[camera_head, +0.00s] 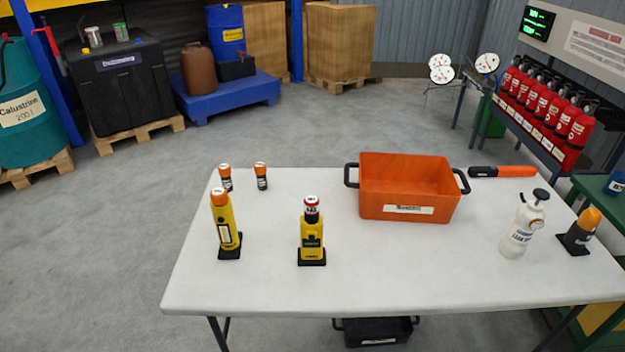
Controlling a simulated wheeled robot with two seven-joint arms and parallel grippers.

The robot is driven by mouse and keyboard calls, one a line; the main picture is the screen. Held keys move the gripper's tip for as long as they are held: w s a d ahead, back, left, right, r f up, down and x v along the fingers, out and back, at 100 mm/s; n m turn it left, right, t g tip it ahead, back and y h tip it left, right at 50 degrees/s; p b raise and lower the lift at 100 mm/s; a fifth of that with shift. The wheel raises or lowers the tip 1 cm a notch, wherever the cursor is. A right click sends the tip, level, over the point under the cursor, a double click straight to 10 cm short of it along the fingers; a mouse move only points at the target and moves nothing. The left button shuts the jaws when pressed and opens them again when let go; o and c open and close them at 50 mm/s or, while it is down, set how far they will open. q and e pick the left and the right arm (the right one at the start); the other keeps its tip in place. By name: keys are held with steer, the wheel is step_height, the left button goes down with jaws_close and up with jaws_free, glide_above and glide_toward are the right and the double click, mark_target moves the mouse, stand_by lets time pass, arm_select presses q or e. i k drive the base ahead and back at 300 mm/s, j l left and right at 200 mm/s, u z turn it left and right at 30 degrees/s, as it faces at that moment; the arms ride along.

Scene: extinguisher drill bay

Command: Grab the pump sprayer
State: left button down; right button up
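The pump sprayer (523,226) is a white bottle with a dark pump knob on top and a printed label. It stands upright near the right end of the white table (400,275). An orange-topped device on a dark base (582,231) stands just to its right, apart from it. Neither of my grippers shows in the head view.
An orange crate (408,187) with black handles stands at the table's back middle. A black-and-orange torch (502,172) lies behind the sprayer. Two yellow devices (226,226) (312,238) and two small orange-capped cylinders (261,176) stand left. The front middle is clear.

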mark_target(529, 217)
steer(key=z, duration=1.3)
steer(key=i+l+u, duration=0.1)
steer(key=l, duration=0.9)
steer(key=i+u, duration=0.05)
